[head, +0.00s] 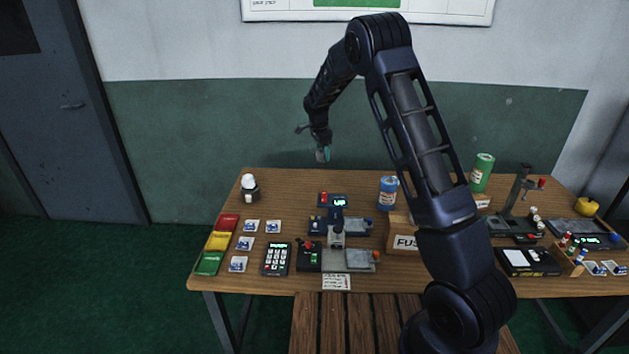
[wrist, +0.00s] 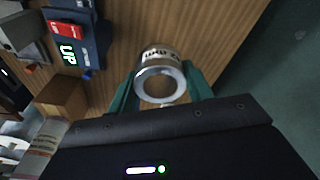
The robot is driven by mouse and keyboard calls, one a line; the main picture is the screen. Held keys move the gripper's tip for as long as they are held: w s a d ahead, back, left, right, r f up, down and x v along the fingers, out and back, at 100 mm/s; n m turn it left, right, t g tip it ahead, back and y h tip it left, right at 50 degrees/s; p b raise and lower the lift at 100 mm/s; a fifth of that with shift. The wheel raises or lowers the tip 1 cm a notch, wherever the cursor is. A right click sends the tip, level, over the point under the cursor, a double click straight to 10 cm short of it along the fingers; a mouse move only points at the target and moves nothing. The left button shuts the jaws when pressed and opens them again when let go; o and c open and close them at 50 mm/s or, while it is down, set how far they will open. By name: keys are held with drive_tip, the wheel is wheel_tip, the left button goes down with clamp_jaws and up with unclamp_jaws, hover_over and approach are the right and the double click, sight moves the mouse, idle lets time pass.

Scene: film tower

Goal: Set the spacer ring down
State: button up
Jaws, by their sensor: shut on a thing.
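The spacer ring (wrist: 160,70) shows in the wrist view as a silvery metal ring with dark lettering on its outer side and an open hole facing the camera. My gripper (wrist: 161,86) is shut on it, with one green finger on each side. In the head view, my gripper (head: 322,153) hangs over or near the back edge of the wooden table (head: 285,185), clear of the tabletop. The ring is too small to make out there.
A panel with an "UP" display (head: 332,201) stands near the back edge; it also shows in the wrist view (wrist: 72,42). A blue canister (head: 387,192) is right of it, and a white-topped object (head: 249,187) is at left. Bare wood lies between.

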hover_over(310, 185)
wheel_tip(310, 185, down, 20)
drive_tip(key=shift+s+a, duration=0.1)
drive_tip(key=shift+a, duration=0.05)
idle(0.6)
drive_tip(key=o, duration=1.1)
drive_tip(key=shift+f, duration=0.15)
drive_tip(key=shift+c, duration=0.2)
wheel_tip(310, 185, up, 12)
drive_tip(key=a, duration=0.1)
drive_tip(key=shift+s+a+r, duration=0.2)
drive_tip(key=shift+s+a, duration=0.05)
drive_tip(key=shift+s, duration=0.1)
